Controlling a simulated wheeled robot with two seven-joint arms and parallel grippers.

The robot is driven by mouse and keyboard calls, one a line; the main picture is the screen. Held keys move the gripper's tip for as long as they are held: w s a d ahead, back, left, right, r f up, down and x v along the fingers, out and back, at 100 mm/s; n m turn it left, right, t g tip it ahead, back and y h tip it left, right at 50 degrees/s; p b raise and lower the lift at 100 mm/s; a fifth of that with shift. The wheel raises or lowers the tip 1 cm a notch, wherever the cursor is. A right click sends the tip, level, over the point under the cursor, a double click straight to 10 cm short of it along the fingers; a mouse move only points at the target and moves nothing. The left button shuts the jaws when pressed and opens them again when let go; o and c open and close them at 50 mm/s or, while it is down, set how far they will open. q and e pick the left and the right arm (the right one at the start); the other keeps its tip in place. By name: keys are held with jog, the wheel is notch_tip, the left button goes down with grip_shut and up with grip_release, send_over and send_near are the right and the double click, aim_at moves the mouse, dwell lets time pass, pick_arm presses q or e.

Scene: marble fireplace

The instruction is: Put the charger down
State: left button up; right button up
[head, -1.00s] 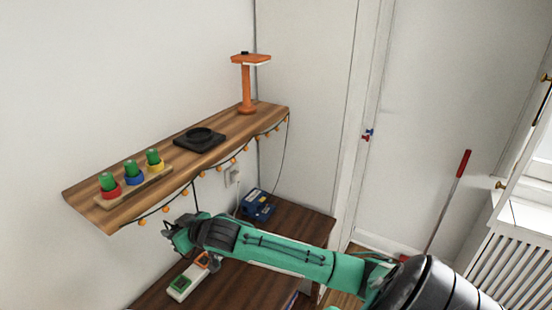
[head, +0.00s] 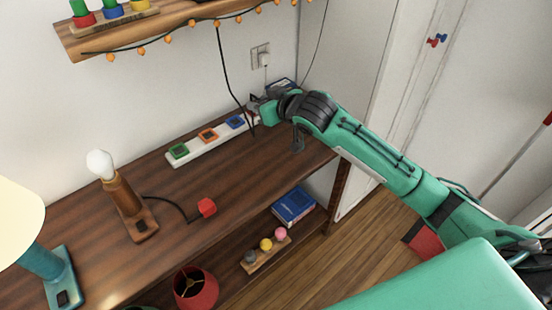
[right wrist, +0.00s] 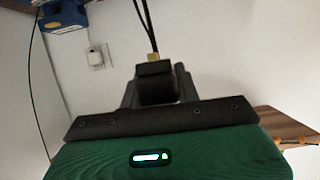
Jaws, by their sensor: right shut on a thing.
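My right gripper (head: 256,106) is at the far right end of the power strip, close to the wall. In the right wrist view it is shut on the charger (right wrist: 158,82), a small black block with a gold-coloured end and thin black cables. In the head view the charger is mostly hidden by the gripper, and a black cable (head: 222,62) hangs from the wall shelf to it. I cannot tell whether the charger touches the cabinet top (head: 92,210). The white power strip (head: 195,150) has green, orange and blue sockets. My left gripper is not in view.
A blue box (head: 282,84) is behind the gripper, near a wall outlet (head: 262,56). The wall shelf (head: 180,18) overhangs. The front right cabinet top is clear.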

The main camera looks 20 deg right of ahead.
aim_at(264, 160)
notch_tip(264, 160, down, 17)
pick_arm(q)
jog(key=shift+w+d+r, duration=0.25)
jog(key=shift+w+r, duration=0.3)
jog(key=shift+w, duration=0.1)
pick_arm(e)
jog(key=shift+f, duration=0.35)
jog(key=shift+f, duration=0.15)
jog(key=shift+f+b, duration=0.15)
jog(key=shift+b, duration=0.15)
jog(key=shift+f, duration=0.35)
jog(key=o, duration=1)
jog(key=shift+c, duration=0.2)
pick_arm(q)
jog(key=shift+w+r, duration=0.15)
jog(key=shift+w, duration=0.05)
pick_arm(e)
jog(key=shift+r, duration=0.1)
